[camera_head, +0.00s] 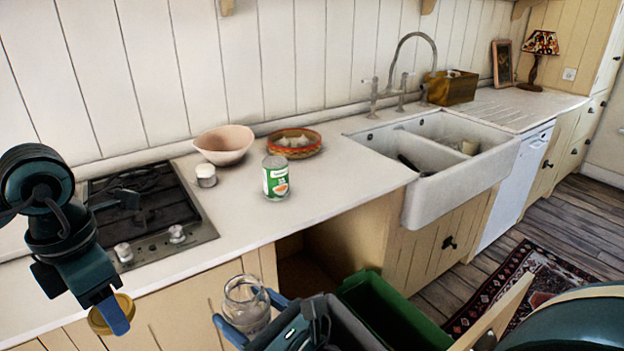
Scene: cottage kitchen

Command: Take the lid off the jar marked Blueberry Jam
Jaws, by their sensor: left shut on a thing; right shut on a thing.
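A clear glass jar (247,296) is at the bottom centre, in front of the counter. Its mouth is bare, and no label can be read on it from here. My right gripper (250,320) is shut on the jar, with blue fingertips on either side of it. A round gold lid (99,318) is at the lower left, well apart from the jar. My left gripper (113,312) is shut on the lid, in front of the cabinet fronts. The lid is partly hidden by a blue fingertip.
On the counter (330,190) stand a green-labelled can (276,178), a small white pot (205,176), a pink bowl (224,144) and a woven basket (294,143). A gas hob (190,240) is at left, a double sink (480,165) at right. A green bin (385,310) stands below.

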